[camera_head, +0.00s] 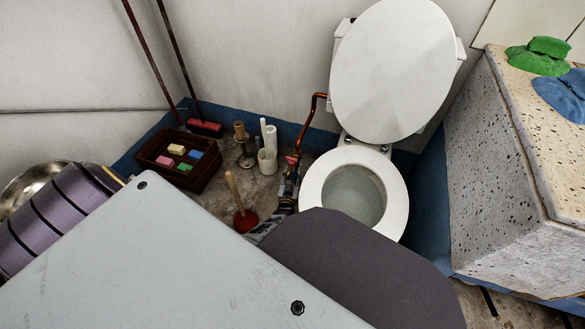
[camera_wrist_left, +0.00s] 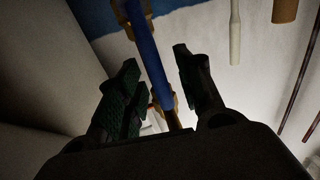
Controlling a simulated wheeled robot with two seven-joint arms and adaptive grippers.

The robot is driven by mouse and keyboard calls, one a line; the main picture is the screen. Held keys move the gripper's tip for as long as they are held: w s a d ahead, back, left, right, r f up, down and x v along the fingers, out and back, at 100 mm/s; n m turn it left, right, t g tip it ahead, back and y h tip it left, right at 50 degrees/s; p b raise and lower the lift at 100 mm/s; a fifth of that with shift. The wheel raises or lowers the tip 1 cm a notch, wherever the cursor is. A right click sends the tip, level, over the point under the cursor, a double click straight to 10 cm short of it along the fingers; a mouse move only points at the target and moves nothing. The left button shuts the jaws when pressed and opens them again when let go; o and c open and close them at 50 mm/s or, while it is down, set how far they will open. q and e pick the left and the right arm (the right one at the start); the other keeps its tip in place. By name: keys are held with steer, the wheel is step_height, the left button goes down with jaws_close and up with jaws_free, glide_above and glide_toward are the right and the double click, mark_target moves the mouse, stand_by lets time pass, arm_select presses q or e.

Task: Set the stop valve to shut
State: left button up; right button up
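In the head view a copper pipe (camera_head: 308,120) comes from the wall beside the toilet and runs down to a small red-topped fitting (camera_head: 292,160), which seems to be part of the stop valve. My left gripper (camera_head: 288,190) is close below this fitting, small and partly hidden. In the left wrist view its two dark fingers (camera_wrist_left: 157,72) are apart. Contact with the fingers cannot be told. My right gripper is out of view.
The toilet (camera_head: 352,190) stands just right of the pipe, lid up. A plunger (camera_head: 243,208), a white cup (camera_head: 267,160) and a brown crate (camera_head: 182,158) with coloured blocks are to the left.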

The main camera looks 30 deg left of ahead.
arm_select(q)
jaws_close()
stand_by(0.3)
steer(key=shift+a, duration=0.15)
steer(key=shift+s+a+n, duration=0.1)
steer(key=shift+a+n, duration=0.2)
steer(key=shift+n, duration=0.4)
jaws_free()
steer(key=shift+s+d, duration=0.1)
steer(key=shift+s, duration=0.05)
